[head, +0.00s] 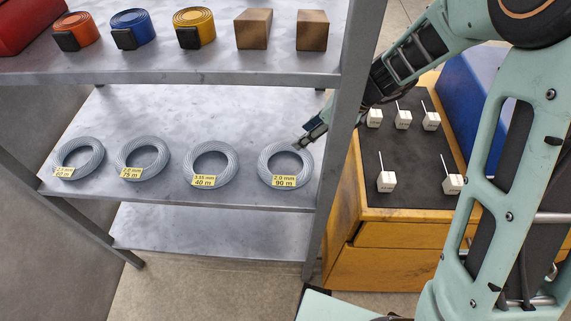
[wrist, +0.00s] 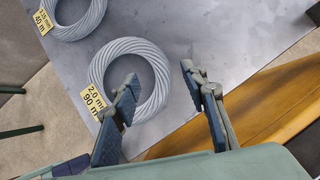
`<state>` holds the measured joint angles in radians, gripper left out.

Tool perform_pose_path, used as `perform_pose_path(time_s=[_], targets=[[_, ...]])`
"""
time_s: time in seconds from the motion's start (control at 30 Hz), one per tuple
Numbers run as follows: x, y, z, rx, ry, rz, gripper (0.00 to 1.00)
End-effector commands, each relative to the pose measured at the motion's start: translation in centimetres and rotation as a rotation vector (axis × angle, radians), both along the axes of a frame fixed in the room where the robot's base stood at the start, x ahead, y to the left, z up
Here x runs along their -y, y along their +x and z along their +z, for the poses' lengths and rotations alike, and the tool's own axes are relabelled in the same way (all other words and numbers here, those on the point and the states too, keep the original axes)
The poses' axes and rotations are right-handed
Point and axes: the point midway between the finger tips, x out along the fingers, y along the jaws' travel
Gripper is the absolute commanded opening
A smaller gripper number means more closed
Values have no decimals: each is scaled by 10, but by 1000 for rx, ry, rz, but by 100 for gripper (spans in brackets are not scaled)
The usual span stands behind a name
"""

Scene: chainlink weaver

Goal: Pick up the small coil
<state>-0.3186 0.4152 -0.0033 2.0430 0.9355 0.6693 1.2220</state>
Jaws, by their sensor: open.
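Several grey wire coils lie flat in a row on the middle metal shelf. The rightmost coil (head: 270,160) has a yellow tag reading 2.0 mm, 90 m; it also shows in the wrist view (wrist: 104,62). The coils look alike in size, so I cannot tell which is the small one. My gripper (head: 303,142) is at this coil's right side. In the wrist view my gripper (wrist: 158,76) is open, with the left finger over the coil's hole and the right finger beyond its outer edge. The coil's right rim lies between them. I cannot tell whether they touch it.
The other coils (head: 211,147) lie to the left. The shelf above (head: 170,77) holds rolled straps (head: 194,27) and wooden blocks (head: 253,28). A shelf post (head: 345,125) stands right of the coil. Beyond it is a yellow cabinet (head: 385,245) with small white blocks (head: 386,181).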

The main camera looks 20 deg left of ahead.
Motion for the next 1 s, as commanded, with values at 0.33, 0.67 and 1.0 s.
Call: perform_pose_path(time_s=[0.33, 0.67, 1.0], targets=[[-15, 2, -42, -1, -1, 1, 40], [-21, 3, -48, 2, 0, 0, 38], [-20, 3, -47, 1, 0, 0, 1]])
